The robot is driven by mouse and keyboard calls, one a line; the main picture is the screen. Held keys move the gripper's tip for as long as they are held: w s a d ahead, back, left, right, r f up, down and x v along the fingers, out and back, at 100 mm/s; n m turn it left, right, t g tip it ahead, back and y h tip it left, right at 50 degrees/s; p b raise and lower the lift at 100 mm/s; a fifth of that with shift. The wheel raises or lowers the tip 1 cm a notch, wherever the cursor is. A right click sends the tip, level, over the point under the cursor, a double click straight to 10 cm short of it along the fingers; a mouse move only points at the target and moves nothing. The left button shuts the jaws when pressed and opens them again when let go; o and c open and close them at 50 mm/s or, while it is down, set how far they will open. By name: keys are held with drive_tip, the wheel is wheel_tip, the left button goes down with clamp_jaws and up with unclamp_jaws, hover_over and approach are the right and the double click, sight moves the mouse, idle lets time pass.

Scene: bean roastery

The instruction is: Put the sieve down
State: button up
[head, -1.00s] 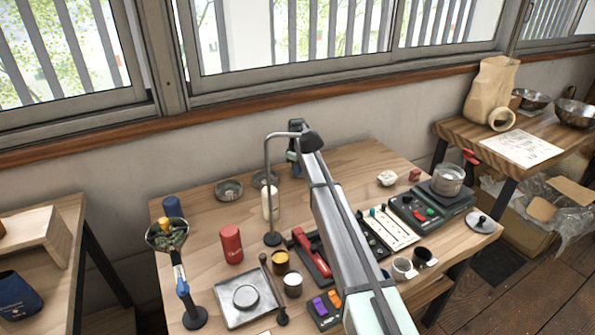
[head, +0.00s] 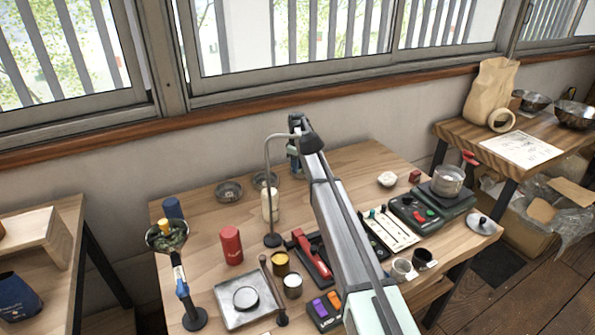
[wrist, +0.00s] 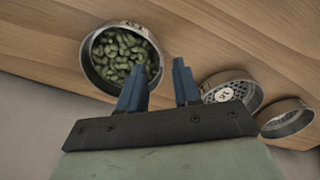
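In the wrist view a round metal sieve (wrist: 88,72) full of green beans lies at the upper left, against the wooden table top. My gripper (wrist: 160,72) has its two blue fingers apart, with a clear gap between them. The left finger overlaps the sieve's near right rim and the right finger is outside it. No grip on the rim shows. The sieve looks level; whether it touches the table is hard to tell. In the head view my gripper (head: 293,160) is low at the table's back edge, and my arm hides the bean-filled sieve.
In the head view a curved metal stand (head: 268,190) with a pale bottle is left of my arm. The wall is close behind.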

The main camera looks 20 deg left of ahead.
drive_tip(key=shift+r, duration=2.2)
